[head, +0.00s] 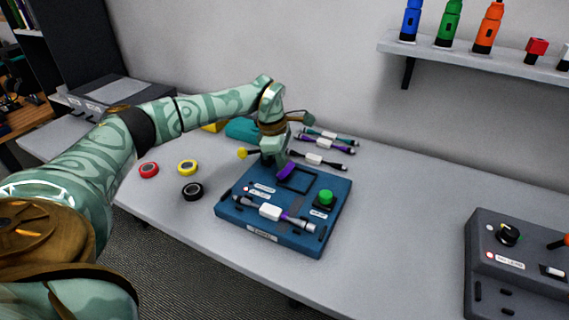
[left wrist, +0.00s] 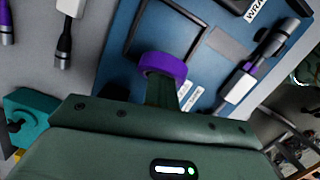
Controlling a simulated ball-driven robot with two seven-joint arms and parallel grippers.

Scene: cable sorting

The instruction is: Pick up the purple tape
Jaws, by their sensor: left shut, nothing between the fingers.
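The purple tape (head: 286,170) is at the fingertips of my left gripper (head: 274,160), over the back part of the blue board (head: 240,216). My left gripper is shut. In the left wrist view the purple tape (left wrist: 163,66) lies across the end of the narrow green fingers (left wrist: 162,92). I cannot tell whether the tape is around the fingertips or just beyond them, or whether it touches the board. My right gripper is not in view.
Red (head: 148,170), yellow (head: 187,167) and black (head: 192,191) tapes lie left of the board. A cable with a white block (head: 270,212) and a green button (head: 326,197) are on the board. More cables (head: 316,159) lie behind. A grey control box (head: 500,262) stands right.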

